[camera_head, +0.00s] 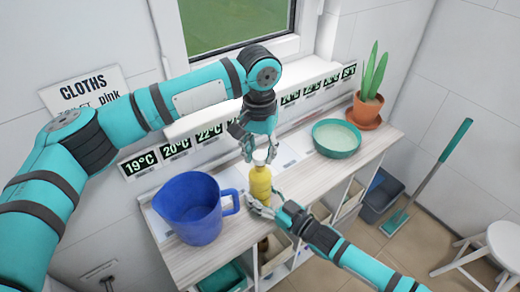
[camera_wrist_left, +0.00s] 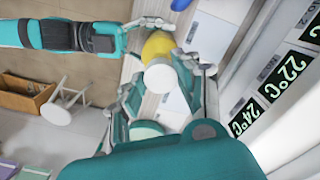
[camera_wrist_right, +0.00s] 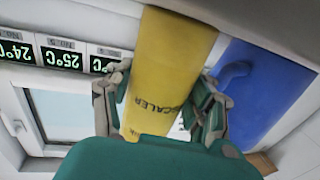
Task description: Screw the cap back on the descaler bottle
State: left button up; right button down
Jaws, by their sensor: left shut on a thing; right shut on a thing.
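The yellow descaler bottle (camera_head: 260,184) stands upright over the counter, its label partly readable in the right wrist view (camera_wrist_right: 165,75). The white cap (camera_head: 260,157) is at the top of the bottle, in line with its neck; it also shows in the left wrist view (camera_wrist_left: 160,77). I cannot tell whether its thread is engaged. My left gripper (camera_head: 259,150) comes from above and is shut on the cap. My right gripper (camera_head: 262,205) comes from the front right and is shut on the lower part of the bottle. The bottle's base is partly hidden by it.
A blue jug (camera_head: 192,210) stands close to the left of the bottle. A teal bowl (camera_head: 337,138) and a potted plant (camera_head: 367,108) stand to the right on the wooden counter (camera_head: 300,172). A row of temperature signs (camera_head: 176,150) lines the wall behind.

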pick_arm(q)
jog(key=shift+f, duration=0.65)
jog(key=shift+f, duration=0.6)
